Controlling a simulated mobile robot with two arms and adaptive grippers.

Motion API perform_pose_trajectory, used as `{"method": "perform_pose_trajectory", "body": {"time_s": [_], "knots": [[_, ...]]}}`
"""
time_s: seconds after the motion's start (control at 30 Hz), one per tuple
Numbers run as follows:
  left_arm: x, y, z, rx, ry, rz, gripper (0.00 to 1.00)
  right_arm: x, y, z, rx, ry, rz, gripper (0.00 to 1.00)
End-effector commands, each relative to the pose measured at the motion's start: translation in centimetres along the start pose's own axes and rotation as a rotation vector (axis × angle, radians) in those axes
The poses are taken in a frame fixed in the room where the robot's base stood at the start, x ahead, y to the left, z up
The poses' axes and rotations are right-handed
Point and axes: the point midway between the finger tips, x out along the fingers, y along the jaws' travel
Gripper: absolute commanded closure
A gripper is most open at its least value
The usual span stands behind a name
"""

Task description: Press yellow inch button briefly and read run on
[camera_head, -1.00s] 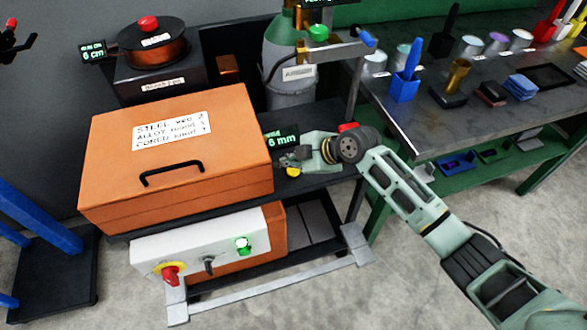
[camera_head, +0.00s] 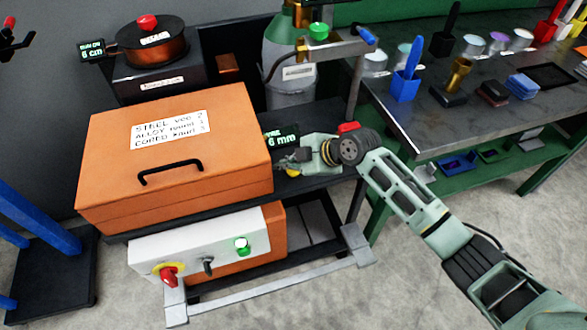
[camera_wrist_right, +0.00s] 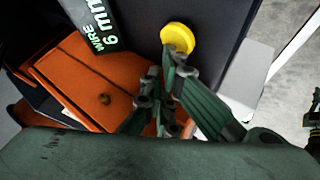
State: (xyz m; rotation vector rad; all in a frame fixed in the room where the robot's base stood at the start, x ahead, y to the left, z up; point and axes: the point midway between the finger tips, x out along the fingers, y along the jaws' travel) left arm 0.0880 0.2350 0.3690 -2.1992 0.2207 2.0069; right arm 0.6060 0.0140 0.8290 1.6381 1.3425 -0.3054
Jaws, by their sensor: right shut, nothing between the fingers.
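The round yellow button (camera_wrist_right: 178,38) sits on a dark surface in the right wrist view. In the head view it shows as a small yellow patch (camera_head: 293,174), partly hidden by my right gripper (camera_head: 282,162). The right gripper (camera_wrist_right: 170,62) is shut and empty, its fingertips at the button's lower edge in the wrist view. I cannot tell whether they press it. The black display with green text (camera_head: 92,50) at the upper left reads "RUN ON 6 cm". My left gripper is not in view.
A display reading "WIRE 6 mm" (camera_head: 281,138) stands beside the gripper. The orange box (camera_head: 232,150) is left of it. Below is a white panel (camera_head: 222,236) with a red knob and green button. A grey workbench (camera_head: 420,130) with several items is at right.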

Motion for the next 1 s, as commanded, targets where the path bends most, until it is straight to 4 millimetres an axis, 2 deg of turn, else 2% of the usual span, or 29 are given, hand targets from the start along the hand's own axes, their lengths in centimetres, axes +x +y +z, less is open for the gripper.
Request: {"method": "perform_pose_trajectory", "body": {"time_s": [1.0], "knots": [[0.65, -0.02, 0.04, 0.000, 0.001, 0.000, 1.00, 0.53, -0.44, 0.45, 0.001, -0.001, -0.002, 1.00]]}}
